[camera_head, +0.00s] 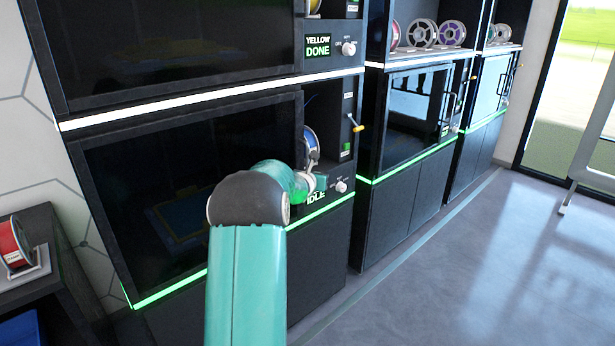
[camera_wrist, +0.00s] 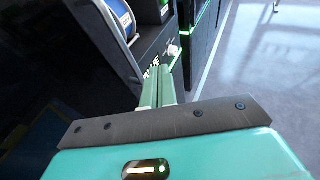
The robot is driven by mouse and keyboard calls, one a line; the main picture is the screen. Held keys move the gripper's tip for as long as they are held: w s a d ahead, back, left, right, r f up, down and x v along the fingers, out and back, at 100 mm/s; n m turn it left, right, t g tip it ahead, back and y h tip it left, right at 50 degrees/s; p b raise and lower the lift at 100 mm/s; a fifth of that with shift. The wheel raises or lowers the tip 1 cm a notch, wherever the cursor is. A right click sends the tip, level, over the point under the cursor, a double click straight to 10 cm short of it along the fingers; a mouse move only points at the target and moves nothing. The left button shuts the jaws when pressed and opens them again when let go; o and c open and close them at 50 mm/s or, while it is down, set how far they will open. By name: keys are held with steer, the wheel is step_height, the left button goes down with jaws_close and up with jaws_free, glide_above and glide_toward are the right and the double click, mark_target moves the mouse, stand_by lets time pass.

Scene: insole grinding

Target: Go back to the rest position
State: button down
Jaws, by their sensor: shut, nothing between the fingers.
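My teal arm reaches forward from the bottom middle of the head view toward the lower machine's control panel (camera_head: 330,150). I cannot tell whether the fingertips touch the panel. The rest position itself is not marked in either view.
The upper machine shows "YELLOW DONE" (camera_head: 318,45). A blue spool (camera_head: 309,140) sits in the lower machine's side bay, near a yellow-tipped lever (camera_head: 356,125). A red spool (camera_head: 15,243) stands on a dark shelf at left. Open grey floor (camera_head: 470,270) lies at right.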

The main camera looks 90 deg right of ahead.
steer(key=shift+s+a+r, duration=0.2)
steer(key=shift+s+a, duration=0.25)
